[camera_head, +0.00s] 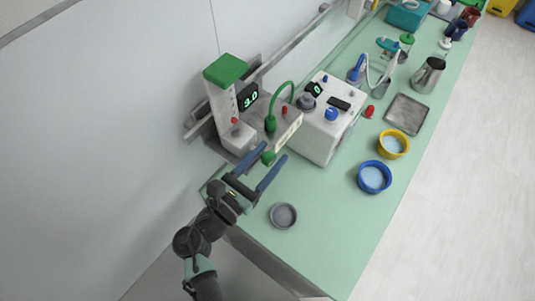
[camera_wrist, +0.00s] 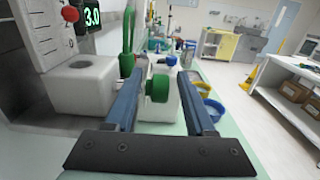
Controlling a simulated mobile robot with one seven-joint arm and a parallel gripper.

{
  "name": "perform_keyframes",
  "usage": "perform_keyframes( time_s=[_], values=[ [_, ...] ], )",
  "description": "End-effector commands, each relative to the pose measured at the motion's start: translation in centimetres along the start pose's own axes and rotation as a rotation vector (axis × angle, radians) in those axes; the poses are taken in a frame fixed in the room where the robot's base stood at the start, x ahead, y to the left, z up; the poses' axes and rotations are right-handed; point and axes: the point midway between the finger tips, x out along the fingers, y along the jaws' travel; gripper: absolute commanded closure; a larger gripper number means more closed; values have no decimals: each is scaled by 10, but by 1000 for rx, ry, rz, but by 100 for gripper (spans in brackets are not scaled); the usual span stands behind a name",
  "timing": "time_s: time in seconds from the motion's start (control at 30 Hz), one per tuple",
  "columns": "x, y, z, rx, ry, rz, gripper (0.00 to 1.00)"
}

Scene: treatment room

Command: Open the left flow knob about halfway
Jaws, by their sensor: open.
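In the wrist view the green knob (camera_wrist: 158,88) lies between the two blue fingers. My gripper (camera_head: 262,162) is open and empty, with one finger on each side of the knob. In the wrist view a gap shows on both sides, so the fingers (camera_wrist: 160,78) do not appear to touch it. A green display (camera_head: 250,99) on the unit reads 3.0. The knob's turn angle cannot be told.
A white box device (camera_head: 325,128) with a blue knob stands right of the unit. A green hose (camera_head: 271,118) rises behind the green knob. A small grey dish (camera_head: 283,215), a blue bowl (camera_head: 374,177) and a yellow bowl (camera_head: 393,144) rest on the green counter (camera_head: 325,235). The counter's front is mostly clear.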

Motion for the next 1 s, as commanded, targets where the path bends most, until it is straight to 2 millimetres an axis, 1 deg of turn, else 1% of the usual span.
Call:
perform_keyframes(
  time_s=[0.1, 0.13, 0.27, 0.3, 0.37, 0.4, 0.43, 0.6, 0.73, 0.87, 1.0],
  values=[
    [0, 0, 0, 0, 0, 0, 45],
    [0, 0, 0, 0, 0, 0, 49],
    [0, 0, 0, 0, 0, 0, 72],
    [0, 0, 0, 0, 0, 0, 79],
    [0, 0, 0, -1, 0, -1, 90],
    [0, -1, 0, -1, 0, -2, 97],
    [0, -1, 0, -1, 0, -2, 100],
    [0, -2, -1, -2, 0, -4, 100],
    [0, -2, -6, -2, -22, -6, 100],
    [0, -3, -10, -4, -85, -7, 100],
    [0, -3, -11, -4, -166, -9, 100]
  ],
)
